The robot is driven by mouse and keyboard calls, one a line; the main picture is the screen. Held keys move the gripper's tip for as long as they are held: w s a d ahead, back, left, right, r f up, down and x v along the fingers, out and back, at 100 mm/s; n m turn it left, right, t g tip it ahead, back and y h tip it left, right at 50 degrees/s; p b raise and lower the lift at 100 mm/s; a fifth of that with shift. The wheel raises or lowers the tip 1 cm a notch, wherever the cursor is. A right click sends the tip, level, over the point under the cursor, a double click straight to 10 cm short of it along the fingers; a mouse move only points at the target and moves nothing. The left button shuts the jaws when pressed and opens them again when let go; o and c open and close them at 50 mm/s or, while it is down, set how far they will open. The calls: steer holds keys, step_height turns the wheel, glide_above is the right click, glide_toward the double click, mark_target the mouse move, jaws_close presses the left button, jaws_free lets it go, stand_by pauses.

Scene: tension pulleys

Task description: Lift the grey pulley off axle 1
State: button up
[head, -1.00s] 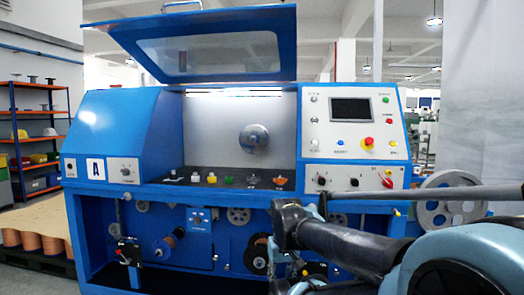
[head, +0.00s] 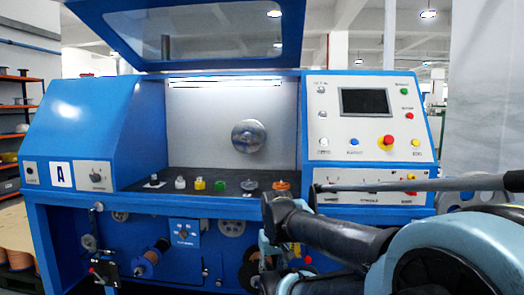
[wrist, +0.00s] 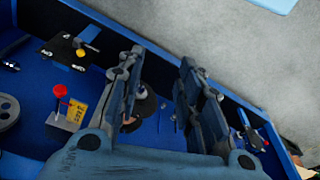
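A row of small parts stands on the dark deck of the blue machine in the head view. One is a low grey piece (head: 249,186) between a green one and an orange one; it may be the grey pulley. Axle numbers are not readable, so I cannot tell which is axle 1. My gripper (wrist: 162,62) is open in the wrist view, its two dark fingers well apart with nothing held between them. It is over the machine's lower blue section, away from the deck row. A dark round spool (wrist: 145,106) shows beyond and between the fingers.
The blue lid (head: 200,35) is raised. A large silver disc (head: 249,136) is on the back wall. Orange (head: 281,187), green (head: 220,186) and yellow (head: 199,184) pieces share the deck. A red-knobbed lever (wrist: 60,92) and grey wheel (wrist: 8,110) lie left of my gripper.

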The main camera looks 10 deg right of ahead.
steer(key=shift+o, duration=0.8)
steer(key=o, duration=0.9)
steer(key=shift+s+r, duration=0.15)
steer(key=shift+r, duration=0.75)
steer(key=shift+o, duration=1.3)
steer(key=shift+w+a+r+n, duration=0.1)
steer(key=shift+w+r+n, duration=0.2)
steer(key=shift+w+r, duration=0.45)
step_height(320, 180, up, 29)
steer(key=n+y, duration=0.4)
steer(key=n, duration=0.7)
glide_above(249, 185)
steer(key=d, duration=0.7)
steer(key=x, duration=1.7)
steer(key=shift+a, duration=0.15)
steer(key=shift+c, duration=0.4)
steer(key=c, duration=1.2)
